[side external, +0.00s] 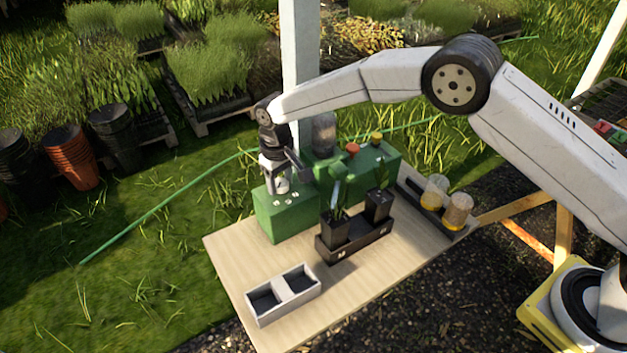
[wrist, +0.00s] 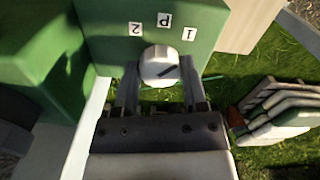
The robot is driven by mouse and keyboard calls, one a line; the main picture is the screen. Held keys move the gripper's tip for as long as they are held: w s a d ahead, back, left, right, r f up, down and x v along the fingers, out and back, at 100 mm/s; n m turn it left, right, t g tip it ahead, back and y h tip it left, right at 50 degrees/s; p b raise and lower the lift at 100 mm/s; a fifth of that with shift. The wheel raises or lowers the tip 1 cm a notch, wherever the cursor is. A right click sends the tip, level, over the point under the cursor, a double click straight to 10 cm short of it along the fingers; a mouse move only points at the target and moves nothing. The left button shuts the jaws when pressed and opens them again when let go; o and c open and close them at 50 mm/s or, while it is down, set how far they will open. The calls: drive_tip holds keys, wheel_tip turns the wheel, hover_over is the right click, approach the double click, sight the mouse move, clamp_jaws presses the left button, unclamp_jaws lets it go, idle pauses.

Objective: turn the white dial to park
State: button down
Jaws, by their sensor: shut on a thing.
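The white dial (wrist: 160,66) sits on the face of a green box (wrist: 105,50) in the wrist view. The label 2 (wrist: 135,28) is left of P. My gripper (wrist: 160,80) is shut on the dial, one finger on either side. In the side view my gripper (side external: 279,184) points down onto the green box (side external: 287,220); there the dial is mostly hidden by the fingers.
Right of the box stand a black tray (side external: 358,246) with potted plants and a larger green housing (side external: 395,157) with red and yellow buttons. A grey two-compartment box (side external: 258,318) lies at the front of the wooden table (side external: 225,255). Bare tabletop separates them.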

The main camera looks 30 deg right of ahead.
sight(280, 182)
drive_tip(key=shift+n, duration=0.3)
drive_tip(key=n, duration=0.4)
drive_tip(key=shift+n, duration=2)
drive_tip(key=shift+c, duration=0.7)
unclamp_jaws()
drive_tip(key=shift+r, duration=3.95)
